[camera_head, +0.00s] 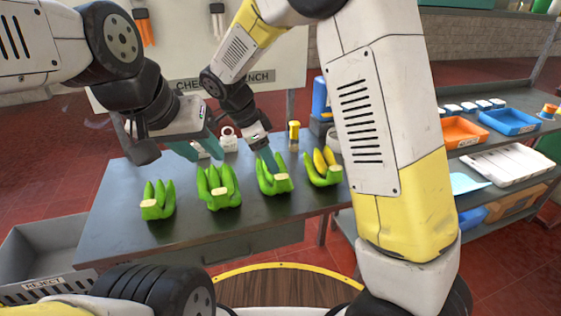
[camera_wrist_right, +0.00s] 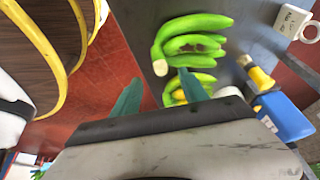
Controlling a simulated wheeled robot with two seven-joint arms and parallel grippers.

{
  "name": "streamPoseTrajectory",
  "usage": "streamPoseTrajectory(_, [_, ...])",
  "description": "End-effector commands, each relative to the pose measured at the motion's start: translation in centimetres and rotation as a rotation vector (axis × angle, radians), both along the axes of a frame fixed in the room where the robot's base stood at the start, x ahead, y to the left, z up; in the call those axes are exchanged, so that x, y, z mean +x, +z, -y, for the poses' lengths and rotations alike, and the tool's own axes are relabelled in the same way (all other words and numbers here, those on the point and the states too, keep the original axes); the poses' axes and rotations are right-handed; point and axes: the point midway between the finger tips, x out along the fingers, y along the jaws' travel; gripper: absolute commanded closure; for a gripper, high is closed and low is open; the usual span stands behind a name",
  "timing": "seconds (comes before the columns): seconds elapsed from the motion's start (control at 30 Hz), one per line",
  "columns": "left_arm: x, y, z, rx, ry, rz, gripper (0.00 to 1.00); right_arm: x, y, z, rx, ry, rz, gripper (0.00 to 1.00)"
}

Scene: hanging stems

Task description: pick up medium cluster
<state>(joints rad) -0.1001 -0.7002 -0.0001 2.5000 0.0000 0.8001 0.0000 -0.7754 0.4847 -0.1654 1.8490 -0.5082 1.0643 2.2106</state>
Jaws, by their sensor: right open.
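Several banana clusters stand in a row on the grey table. The leftmost (camera_head: 157,203) is small and green; the second (camera_head: 219,190) is the largest. The third green cluster (camera_head: 272,178) looks middle-sized, and the rightmost (camera_head: 323,171) has yellow fruit. My right gripper (camera_head: 265,155) is open over the third cluster; whether it touches is unclear. In the right wrist view a green cluster (camera_wrist_right: 190,36) lies beyond the open right fingers (camera_wrist_right: 160,90), with a partly yellow cluster (camera_wrist_right: 190,86) behind one finger. My left gripper (camera_head: 199,149) is open and empty, above and behind the second cluster.
A grey reject bin (camera_head: 40,250) is at the left. Shelves with an orange tray (camera_head: 462,132) and blue tray (camera_head: 510,122) stand right.

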Motion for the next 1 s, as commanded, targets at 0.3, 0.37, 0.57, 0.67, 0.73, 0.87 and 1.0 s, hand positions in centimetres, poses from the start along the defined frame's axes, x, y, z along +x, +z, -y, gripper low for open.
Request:
streamPoseTrajectory(0.3, [0.0,0.0,0.0,0.0,0.0,0.0,0.64,0.7,-3.7,1.7,0.0,-0.002,-0.005,0.48])
streamPoseTrajectory(0.37, [0.0,0.0,0.0,0.0,0.0,0.0,0.64,0.8,-4.6,2.1,-0.001,-0.003,-0.007,0.48])
streamPoseTrajectory(0.57, [0.0,0.0,0.0,0.0,0.0,0.0,0.64,1.2,-6.3,2.6,0.002,0.0,-0.004,0.48])
streamPoseTrajectory(0.67, [0.0,0.0,0.0,0.0,0.0,0.0,0.64,1.2,-6.4,2.7,0.002,0.0,-0.003,0.48])
streamPoseTrajectory(0.73, [0.0,0.0,0.0,0.0,0.0,0.0,0.64,1.2,-6.4,2.7,0.002,0.0,-0.003,0.48])
streamPoseTrajectory(0.87, [0.0,0.0,0.0,0.0,0.0,0.0,0.64,1.2,-6.3,2.6,0.002,0.0,-0.003,0.64])
streamPoseTrajectory(1.0, [0.0,0.0,0.0,0.0,0.0,0.0,0.64,1.2,-6.3,2.6,0.002,0.0,-0.003,0.91])
